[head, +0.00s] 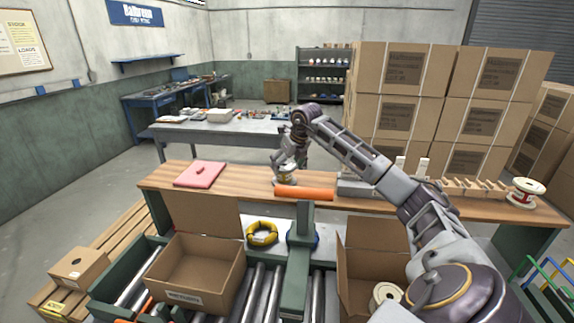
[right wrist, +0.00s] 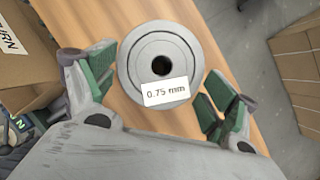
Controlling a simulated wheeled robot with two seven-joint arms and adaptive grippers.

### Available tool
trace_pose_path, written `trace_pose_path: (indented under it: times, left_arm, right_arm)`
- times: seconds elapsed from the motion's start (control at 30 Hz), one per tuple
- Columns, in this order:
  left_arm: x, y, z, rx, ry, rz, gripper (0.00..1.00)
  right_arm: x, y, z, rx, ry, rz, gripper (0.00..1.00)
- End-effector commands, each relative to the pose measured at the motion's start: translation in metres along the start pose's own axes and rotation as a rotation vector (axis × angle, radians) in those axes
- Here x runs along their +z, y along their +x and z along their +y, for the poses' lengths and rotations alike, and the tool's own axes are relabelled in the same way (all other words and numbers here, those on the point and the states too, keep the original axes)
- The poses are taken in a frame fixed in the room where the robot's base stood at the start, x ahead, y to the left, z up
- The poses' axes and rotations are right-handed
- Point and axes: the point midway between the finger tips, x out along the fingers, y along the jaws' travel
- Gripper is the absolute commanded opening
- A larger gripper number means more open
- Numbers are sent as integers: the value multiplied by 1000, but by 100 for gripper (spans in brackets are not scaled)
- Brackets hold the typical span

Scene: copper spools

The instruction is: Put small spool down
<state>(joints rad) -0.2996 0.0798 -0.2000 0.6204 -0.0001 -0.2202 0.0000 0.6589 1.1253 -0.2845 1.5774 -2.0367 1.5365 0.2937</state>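The small spool, labelled 0.75 mm, shows in the right wrist view (right wrist: 160,62) as a round grey flange with a dark centre hole. It appears to rest on the wooden bench (head: 160,182); in the head view the spool (head: 285,181) is small and partly covered by my gripper. My right gripper (head: 287,168) is above the spool. In the right wrist view its green-padded fingers (right wrist: 160,92) are spread on either side of the spool, with small gaps seeming to show. My left gripper is not in view.
An orange cylinder (head: 305,193) lies close in front of the spool. A pink pad (head: 200,174) lies to the left, with bare bench between. A grey block (head: 355,187) and wooden rack (head: 473,188) stand right. An open carton (head: 200,271) sits in front, lower down.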

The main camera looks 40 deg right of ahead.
Motion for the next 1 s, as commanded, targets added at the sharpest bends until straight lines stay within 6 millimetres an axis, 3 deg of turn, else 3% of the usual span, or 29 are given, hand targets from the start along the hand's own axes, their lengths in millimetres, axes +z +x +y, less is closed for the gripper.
trace_pose_path:
  times: [0.6,0.77,1.0]
  left_arm:
    - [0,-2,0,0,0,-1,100]
    - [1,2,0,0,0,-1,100]
    - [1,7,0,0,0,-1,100]
  right_arm:
    - [1,-4,0,0,0,0,100]
    - [1,-16,0,0,-1,-2,100]
    - [1,-48,0,-1,-1,-2,100]
